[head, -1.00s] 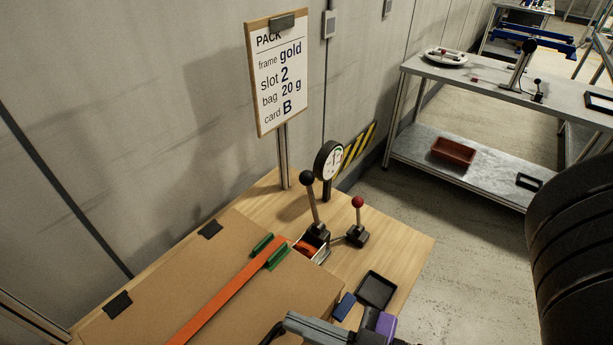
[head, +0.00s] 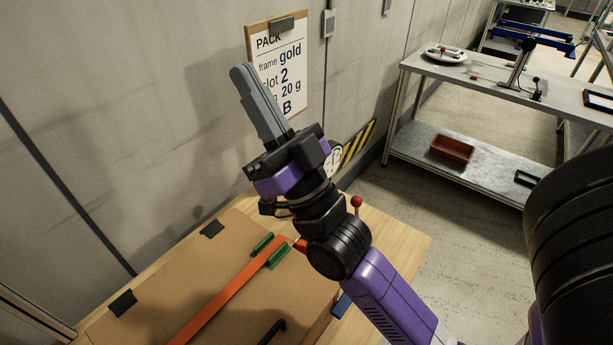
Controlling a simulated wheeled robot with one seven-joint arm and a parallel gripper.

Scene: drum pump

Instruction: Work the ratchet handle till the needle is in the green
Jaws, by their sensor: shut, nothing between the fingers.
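My gripper (head: 243,74) is shut and empty, raised in front of the sign with its fingers pointing up and left. My arm crosses the middle of the head view and hides the black-knobbed handle and most of its base. A sliver of the round white dial gauge (head: 335,160) shows behind my wrist; its needle cannot be read. The red-knobbed lever (head: 356,202) stands just right of my arm. An orange strap (head: 225,300) runs over the cardboard box (head: 180,285) and passes between green edge pieces (head: 279,256) toward the hidden base.
The wooden table (head: 405,240) has bare room at its right. A blue block (head: 341,306) lies by the box. A grey shelf bench (head: 440,75) with a red bin (head: 452,149) stands at the back right.

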